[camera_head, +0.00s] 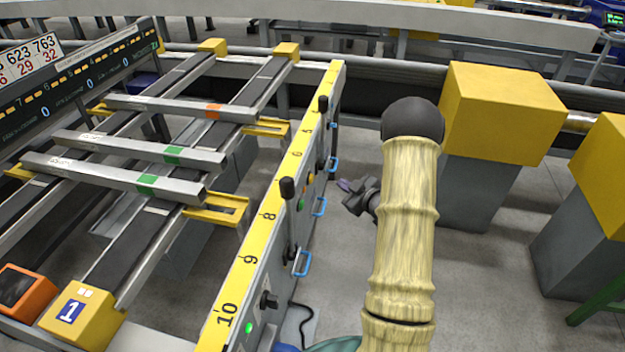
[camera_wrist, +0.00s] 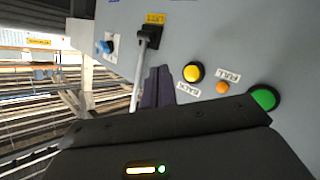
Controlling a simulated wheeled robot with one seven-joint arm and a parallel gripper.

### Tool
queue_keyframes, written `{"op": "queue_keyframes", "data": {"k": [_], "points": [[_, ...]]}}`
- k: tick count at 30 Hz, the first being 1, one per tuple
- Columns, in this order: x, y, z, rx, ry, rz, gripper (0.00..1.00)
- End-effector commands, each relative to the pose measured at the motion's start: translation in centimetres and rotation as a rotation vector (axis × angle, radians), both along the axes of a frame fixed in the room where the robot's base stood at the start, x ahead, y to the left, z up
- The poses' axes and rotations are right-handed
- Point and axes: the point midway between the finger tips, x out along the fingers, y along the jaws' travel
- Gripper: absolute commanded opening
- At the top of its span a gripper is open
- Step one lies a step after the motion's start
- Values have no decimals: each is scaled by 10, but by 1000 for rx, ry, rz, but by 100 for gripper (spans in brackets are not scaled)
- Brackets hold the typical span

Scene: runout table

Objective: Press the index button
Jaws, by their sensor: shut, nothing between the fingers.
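The control panel's side face (camera_head: 285,240) carries a green button (camera_head: 301,204) and a yellow-orange button (camera_head: 310,181). In the wrist view the green button (camera_wrist: 265,98) is at the right, partly cut off by my dark wrist housing, and the yellow button (camera_wrist: 193,72) is nearer the middle. The yellow one has a label that seems to read BACK; I see no label reading index. My gripper (camera_head: 347,186) is shut and empty, to the right of the panel, pointing toward it. Its dark fingers (camera_wrist: 157,88) show in the wrist view, left of the yellow button.
A small orange lamp (camera_wrist: 222,88) labelled FULL sits between the buttons. A black-knobbed lever (camera_head: 288,188) and blue handles (camera_head: 302,263) stick out from the panel. Metal bars (camera_head: 115,172) lie across the runout table. A yellow-topped block (camera_head: 500,110) stands right of my arm.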

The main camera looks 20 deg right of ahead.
Motion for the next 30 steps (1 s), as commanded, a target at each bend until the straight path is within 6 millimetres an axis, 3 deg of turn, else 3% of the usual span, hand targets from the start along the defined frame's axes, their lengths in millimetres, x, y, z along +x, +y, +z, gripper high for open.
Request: {"op": "queue_keyframes", "data": {"k": [15,30], "points": [[31,46,0,-1,0,1,0],[32,48,0,0,1,0,0]]}}
